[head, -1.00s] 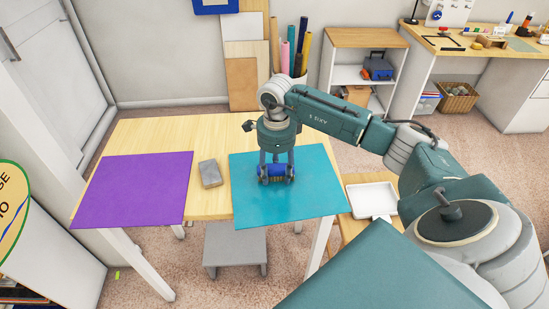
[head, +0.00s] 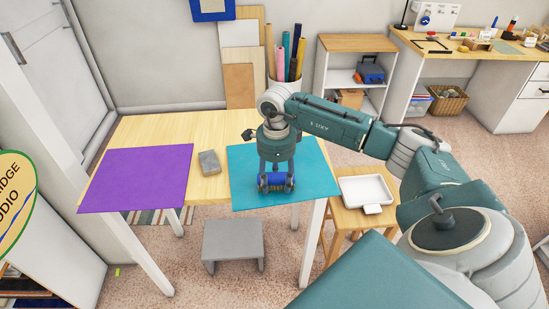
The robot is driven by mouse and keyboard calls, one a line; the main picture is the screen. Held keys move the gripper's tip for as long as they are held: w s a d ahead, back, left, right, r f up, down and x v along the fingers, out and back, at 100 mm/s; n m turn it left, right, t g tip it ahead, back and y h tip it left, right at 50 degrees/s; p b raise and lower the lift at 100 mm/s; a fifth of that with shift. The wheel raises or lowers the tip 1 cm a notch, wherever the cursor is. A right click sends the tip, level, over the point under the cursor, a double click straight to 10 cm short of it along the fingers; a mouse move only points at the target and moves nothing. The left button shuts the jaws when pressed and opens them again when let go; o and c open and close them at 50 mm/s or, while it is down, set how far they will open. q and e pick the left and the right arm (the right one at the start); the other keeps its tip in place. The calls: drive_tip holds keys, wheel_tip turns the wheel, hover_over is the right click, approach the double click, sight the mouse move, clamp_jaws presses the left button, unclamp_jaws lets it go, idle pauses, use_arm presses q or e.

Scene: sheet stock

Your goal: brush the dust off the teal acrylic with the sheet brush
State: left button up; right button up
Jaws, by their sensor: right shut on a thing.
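The teal acrylic (head: 311,180) is a flat sheet on the right part of the wooden table, reaching its front edge. Part of the sheet is hidden behind the gripper and brush. I cannot make out dust on the sheet at this size. My left gripper is not in view.
A purple sheet (head: 136,178) covers the table's left part. A grey block (head: 209,163) lies on bare wood (head: 180,128) between the sheets. A white tray (head: 366,190) sits on a low wooden stool to the right. A grey step stool (head: 233,240) stands in front.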

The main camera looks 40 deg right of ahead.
wheel_tip(320, 180, up, 3)
drive_tip(key=shift+f, duration=0.15)
drive_tip(key=shift+w+d+r+p, duration=0.1)
drive_tip(key=shift+w+r+p, duration=0.1)
drive_tip(key=shift+r+p, duration=0.4)
drive_tip(key=shift+w+r+p, duration=0.1)
drive_tip(key=shift+r+p, duration=0.35)
drive_tip(key=shift+r, duration=0.1)
drive_tip(key=shift+r+p, duration=0.45)
drive_tip(key=shift+r, duration=0.45)
drive_tip(key=shift+r+p, duration=0.35)
drive_tip(key=shift+r, duration=0.25)
